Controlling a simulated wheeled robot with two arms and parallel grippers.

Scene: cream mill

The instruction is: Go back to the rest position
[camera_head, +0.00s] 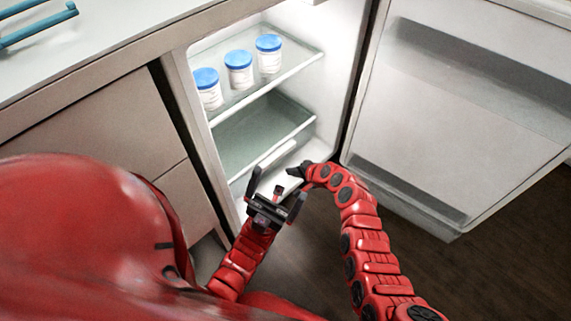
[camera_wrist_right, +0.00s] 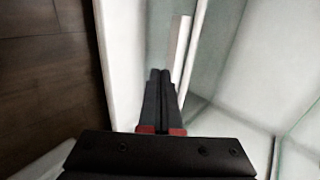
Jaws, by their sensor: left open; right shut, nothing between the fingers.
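My left gripper (camera_head: 278,188) is open and empty, in front of the lower part of the open fridge (camera_head: 272,170). My right gripper (camera_head: 295,171) sits just to its right at the fridge opening, and its arm curves in from the bottom right. In the right wrist view the right gripper (camera_wrist_right: 160,74) has its two dark fingers together with nothing between them, pointing toward the fridge's pale edge and shelves.
The fridge door (camera_head: 460,110) stands wide open on the right. Several white jars with blue lids (camera_head: 239,70) stand on the upper shelf. The lower shelf (camera_head: 262,132) looks empty. A counter (camera_head: 85,55) with blue rods (camera_head: 38,27) is at left. Dark floor (camera_head: 470,275) is clear at lower right.

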